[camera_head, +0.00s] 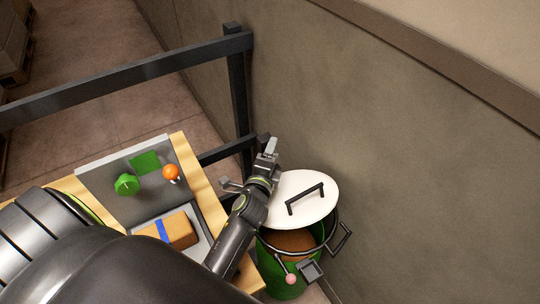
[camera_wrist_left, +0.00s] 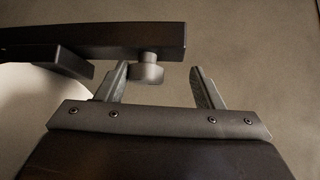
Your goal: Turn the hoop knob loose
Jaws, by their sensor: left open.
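A green drum (camera_head: 278,276) stands at the lower right with brown contents showing inside. A dark hoop (camera_head: 331,240) runs around its upper part, and a small pink round knob (camera_head: 291,279) sits at its front side. A white lid (camera_head: 312,211) with a black handle (camera_head: 305,197) lies over the far part of the drum, offset from the opening. My left gripper (camera_head: 270,146) is beyond the lid's left edge, away from the pink knob. In the left wrist view it is open (camera_wrist_left: 160,74), with a grey round piece under a dark bar (camera_wrist_left: 95,38) near the fingertips. My right gripper is not shown.
A dark rail (camera_head: 130,76) and post stand behind. A wall is close at the right.

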